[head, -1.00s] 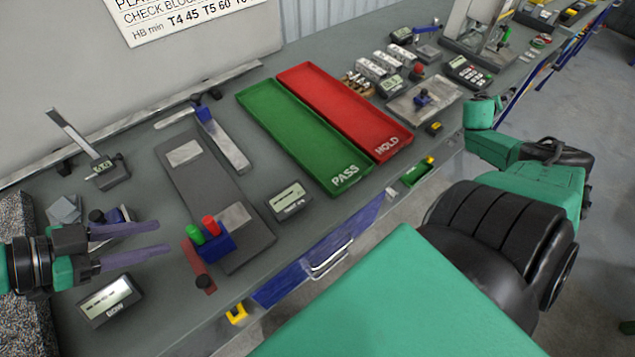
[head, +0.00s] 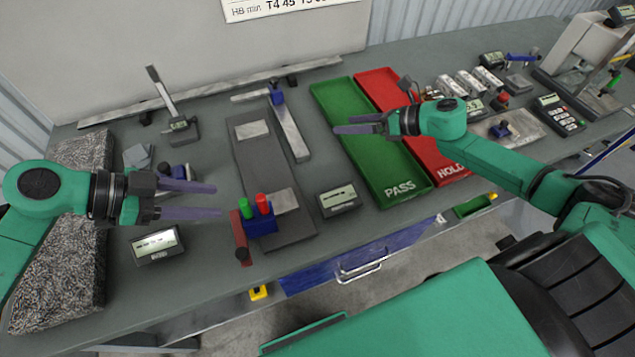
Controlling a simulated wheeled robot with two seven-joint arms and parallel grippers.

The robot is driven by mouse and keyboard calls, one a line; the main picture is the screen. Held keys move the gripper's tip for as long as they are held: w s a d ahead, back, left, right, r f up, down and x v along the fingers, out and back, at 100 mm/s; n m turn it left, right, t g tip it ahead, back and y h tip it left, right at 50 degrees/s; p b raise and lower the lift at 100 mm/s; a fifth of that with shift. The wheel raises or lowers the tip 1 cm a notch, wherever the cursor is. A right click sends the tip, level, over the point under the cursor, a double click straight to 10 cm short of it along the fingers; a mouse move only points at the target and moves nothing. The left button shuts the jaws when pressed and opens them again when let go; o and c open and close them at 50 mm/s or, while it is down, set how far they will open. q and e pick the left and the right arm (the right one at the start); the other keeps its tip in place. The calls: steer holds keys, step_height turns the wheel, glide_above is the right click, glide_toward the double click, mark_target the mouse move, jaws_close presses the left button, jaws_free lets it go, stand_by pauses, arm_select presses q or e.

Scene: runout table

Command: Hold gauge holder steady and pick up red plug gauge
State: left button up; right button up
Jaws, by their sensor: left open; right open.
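The blue gauge holder (head: 262,226) stands near the front edge of the table, beside the front end of a dark grey plate. The red plug gauge (head: 263,204) stands upright in it on the right, and a green plug gauge (head: 246,208) stands upright on the left. My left gripper (head: 218,201) is open and empty, to the left of the holder, its fingers pointing right towards it and apart from it. My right gripper (head: 336,125) is open and empty above the green PASS tray, its fingers pointing left, farther back and to the right of the holder.
A red-handled piece (head: 240,239) lies just left of the holder. Small displays stand at right (head: 338,199) and left (head: 156,244). The green PASS tray (head: 404,190) and red HOLD tray (head: 452,170) lie to the right. A height gauge (head: 180,130) stands behind my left gripper.

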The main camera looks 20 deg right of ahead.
steer(key=s+a+f+n+g+y, duration=0.1)
steer(key=s+a+n+g+y, duration=0.2)
steer(key=s+a+n+g, duration=0.5)
steer(key=n+y, duration=0.1)
steer(key=n, duration=0.3)
glide_toward(269, 211)
steer(key=shift+g, duration=0.3)
steer(key=x, duration=0.8)
steer(key=w+f+x, duration=0.1)
steer(key=x, duration=0.4)
steer(key=shift+d, duration=0.1)
steer(key=shift+c, duration=0.3)
